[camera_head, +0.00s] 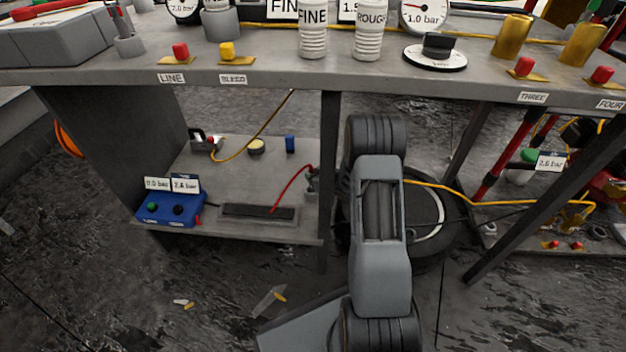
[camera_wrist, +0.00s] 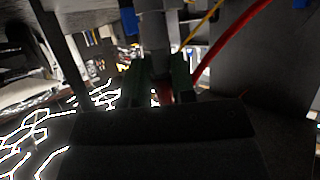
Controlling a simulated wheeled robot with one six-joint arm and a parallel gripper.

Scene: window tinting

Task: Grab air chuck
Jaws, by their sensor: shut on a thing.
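In the wrist view, my gripper (camera_wrist: 158,72) has its two dark green fingers on either side of a grey cylindrical body, which I take for the air chuck (camera_wrist: 154,32). The gripper is shut on it. A bit of red shows between the fingers near the palm. A red hose (camera_wrist: 228,42) curves away just right of the fingers; its join to the chuck is unclear. In the head view, my arm hides most of the gripper. The red hose (camera_head: 288,190) runs from the lower shelf to a small grey part at the shelf's right edge, beside my arm.
The lower shelf (camera_head: 240,180) holds a blue gauge box (camera_head: 170,208), a blue cylinder (camera_head: 290,144) and a yellow hose. The bench top (camera_head: 270,70) overhangs it. A tyre (camera_head: 425,215) stands behind my arm. Dark bench legs stand on both sides.

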